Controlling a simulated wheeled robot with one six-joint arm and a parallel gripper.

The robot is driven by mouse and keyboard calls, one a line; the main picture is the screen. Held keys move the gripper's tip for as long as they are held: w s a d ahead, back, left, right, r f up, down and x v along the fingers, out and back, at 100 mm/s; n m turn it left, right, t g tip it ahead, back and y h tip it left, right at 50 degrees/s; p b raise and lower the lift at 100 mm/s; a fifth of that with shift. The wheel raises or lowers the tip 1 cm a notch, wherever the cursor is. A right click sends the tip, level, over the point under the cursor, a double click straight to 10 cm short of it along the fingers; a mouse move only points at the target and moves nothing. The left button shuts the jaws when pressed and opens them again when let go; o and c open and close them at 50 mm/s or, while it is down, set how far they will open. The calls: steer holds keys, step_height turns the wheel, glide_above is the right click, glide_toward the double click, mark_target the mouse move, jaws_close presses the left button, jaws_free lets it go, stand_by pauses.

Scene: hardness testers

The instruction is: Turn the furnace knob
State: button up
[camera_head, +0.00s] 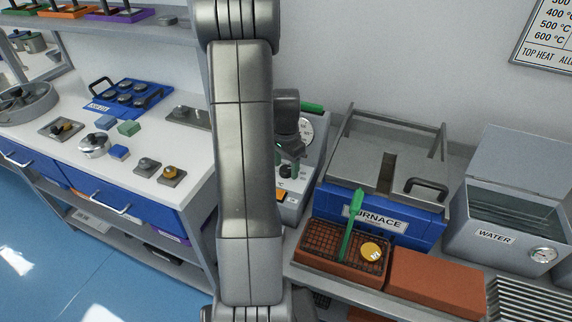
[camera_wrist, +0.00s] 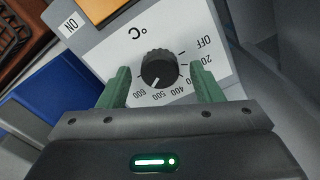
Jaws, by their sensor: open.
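The black furnace knob (camera_wrist: 160,68) sits on a light control panel (camera_wrist: 188,22) with a dial running from OFF up to 600 °C. A white mark on its edge points roughly toward 500. The knob also shows in the head view (camera_head: 287,171). My gripper (camera_wrist: 160,70) is open, with one green finger on each side of the knob. Gaps show between the fingers and the knob. In the head view my gripper (camera_head: 290,148) is just above the knob, partly hidden by my arm. The blue furnace (camera_head: 410,230), labelled FURNACE, stands right of the panel.
An orange button (camera_wrist: 103,10) marked ON lies beside the knob. A wire basket (camera_head: 318,262) with a green handle and a gold disc stands before the furnace, next to a brick block (camera_head: 435,283). A WATER tank (camera_head: 480,225) is at right. My arm blocks the middle.

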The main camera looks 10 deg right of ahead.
mark_target(286, 168)
step_height(286, 168, up, 14)
steer(key=p, duration=0.1)
steer(key=shift+f, duration=0.15)
stand_by(0.3)
step_height(286, 168, down, 14)
steer(key=shift+r+b, duration=0.1)
steer(key=shift+b, duration=0.45)
